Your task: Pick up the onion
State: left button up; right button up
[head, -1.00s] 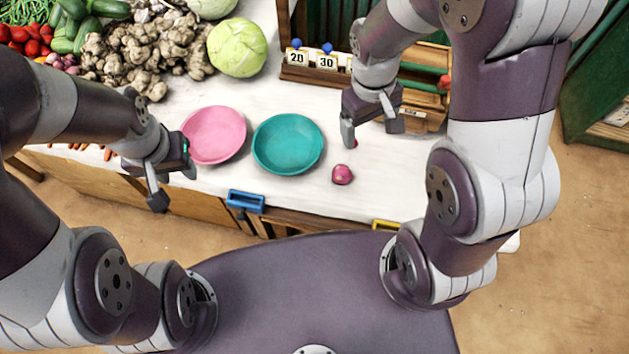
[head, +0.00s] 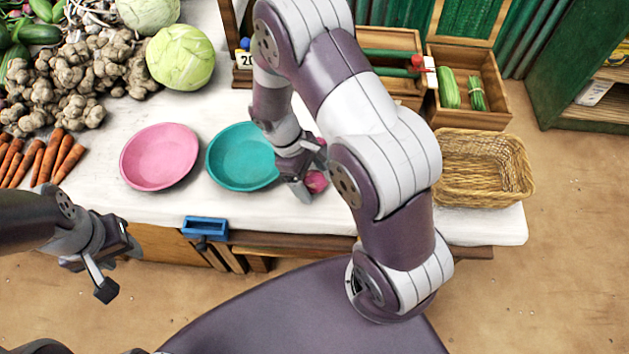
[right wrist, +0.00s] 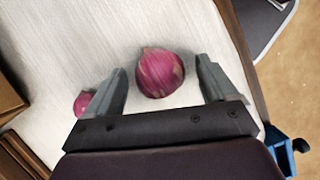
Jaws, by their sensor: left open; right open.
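A purple-red onion (head: 316,183) lies on the white tabletop, right of the teal plate (head: 229,160), partly covered by my right gripper (head: 309,178). In the right wrist view the onion (right wrist: 161,73) sits between the two open fingers (right wrist: 160,80), with a gap on each side; neither finger clearly touches it. A second, smaller-looking onion (right wrist: 83,102) shows outside the left finger in that view. My left gripper (head: 118,271) is open and empty at the lower left, in front of the table's edge.
A pink plate (head: 158,157) stands left of the teal one. A wicker basket (head: 484,170) is at the right end of the table. Wooden crates (head: 468,90), cabbages (head: 181,57), ginger and carrots (head: 40,158) fill the back and left. A blue clip-like fixture (head: 205,227) is on the front edge.

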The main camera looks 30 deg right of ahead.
jog(key=shift+f, duration=0.1)
jog(key=c, duration=1.1)
jog(key=shift+c, duration=0.2)
